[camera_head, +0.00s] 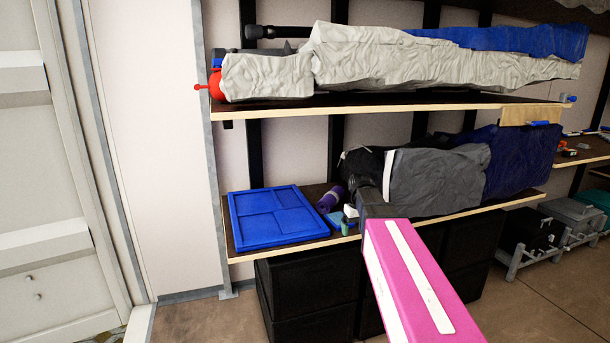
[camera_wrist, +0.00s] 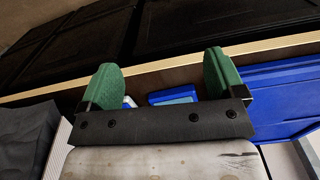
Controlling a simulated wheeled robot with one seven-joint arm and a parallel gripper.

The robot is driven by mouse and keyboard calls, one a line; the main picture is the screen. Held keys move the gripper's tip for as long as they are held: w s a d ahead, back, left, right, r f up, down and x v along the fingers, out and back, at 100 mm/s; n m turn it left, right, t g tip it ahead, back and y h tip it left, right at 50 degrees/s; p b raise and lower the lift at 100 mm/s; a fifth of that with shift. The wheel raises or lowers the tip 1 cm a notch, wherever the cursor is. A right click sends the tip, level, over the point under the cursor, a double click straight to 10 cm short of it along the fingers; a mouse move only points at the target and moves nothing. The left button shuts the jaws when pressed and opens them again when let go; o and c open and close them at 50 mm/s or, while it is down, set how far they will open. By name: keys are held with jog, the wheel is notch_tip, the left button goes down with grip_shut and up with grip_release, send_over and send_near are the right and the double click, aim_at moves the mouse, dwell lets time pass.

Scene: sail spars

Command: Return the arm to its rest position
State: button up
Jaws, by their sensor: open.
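My gripper (camera_wrist: 160,78) shows in the wrist view with its two green fingers spread wide apart and nothing held between them. Beyond the fingers are small blue items (camera_wrist: 172,96) on the lower shelf, partly hidden by the gripper. In the head view my pink arm reaches from the lower right to the lower shelf (camera_head: 290,250), its dark end in front of the grey wrapped bundle (camera_head: 435,180). My gripper is mostly hidden there behind the arm.
A blue compartment tray (camera_head: 277,217) lies left on the lower shelf, beside a purple roll (camera_head: 331,198). Black crates (camera_head: 310,298) stand below. The upper shelf (camera_head: 400,103) holds a long pale wrapped bundle (camera_head: 420,62). Open floor (camera_head: 205,322) lies at lower left.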

jog(key=s+f+m, duration=0.2)
jog(key=s+f, duration=1.4)
jog(key=f, duration=0.1)
jog(key=shift+s+f+m, duration=0.2)
jog(key=shift+m, duration=0.1)
